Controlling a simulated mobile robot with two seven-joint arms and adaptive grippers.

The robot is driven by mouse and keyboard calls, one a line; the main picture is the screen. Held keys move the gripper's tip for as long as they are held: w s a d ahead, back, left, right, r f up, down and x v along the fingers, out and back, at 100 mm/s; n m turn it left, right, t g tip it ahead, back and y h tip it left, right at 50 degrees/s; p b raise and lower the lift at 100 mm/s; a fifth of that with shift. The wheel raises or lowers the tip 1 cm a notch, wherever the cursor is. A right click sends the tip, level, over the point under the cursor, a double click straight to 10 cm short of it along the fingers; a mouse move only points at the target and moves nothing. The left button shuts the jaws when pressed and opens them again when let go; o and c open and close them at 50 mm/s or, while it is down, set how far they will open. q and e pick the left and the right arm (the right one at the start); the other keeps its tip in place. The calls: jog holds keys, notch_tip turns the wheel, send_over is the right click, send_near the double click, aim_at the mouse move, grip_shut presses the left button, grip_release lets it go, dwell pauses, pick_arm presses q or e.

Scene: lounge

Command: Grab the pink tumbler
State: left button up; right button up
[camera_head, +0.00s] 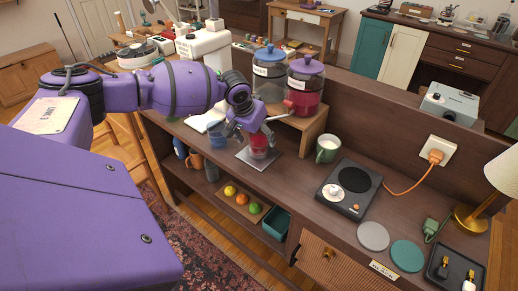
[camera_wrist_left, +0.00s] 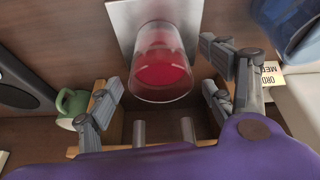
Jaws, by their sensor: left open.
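The pink tumbler (camera_head: 259,148), a clear cup with red-pink contents, stands upright on a square metal plate (camera_head: 270,169) on the wooden counter. In the left wrist view the tumbler (camera_wrist_left: 160,72) is large, near the middle, with its rim toward the camera. My left gripper (camera_head: 250,137) is open at the tumbler, partly covering it in the head view. In the wrist view its fingers (camera_wrist_left: 160,85) are spread to either side of the tumbler, with visible gaps. Exact depth along the fingers is hard to tell. My right gripper is out of view.
A blue cup (camera_head: 214,132) stands close left of the gripper. A green mug (camera_head: 328,149) and hot plate (camera_head: 338,203) are to the right.

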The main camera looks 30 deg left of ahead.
pick_arm(q)
jog(key=shift+w+f, duration=0.35)
jog(key=shift+f, duration=0.4)
jog(key=c, duration=1.6)
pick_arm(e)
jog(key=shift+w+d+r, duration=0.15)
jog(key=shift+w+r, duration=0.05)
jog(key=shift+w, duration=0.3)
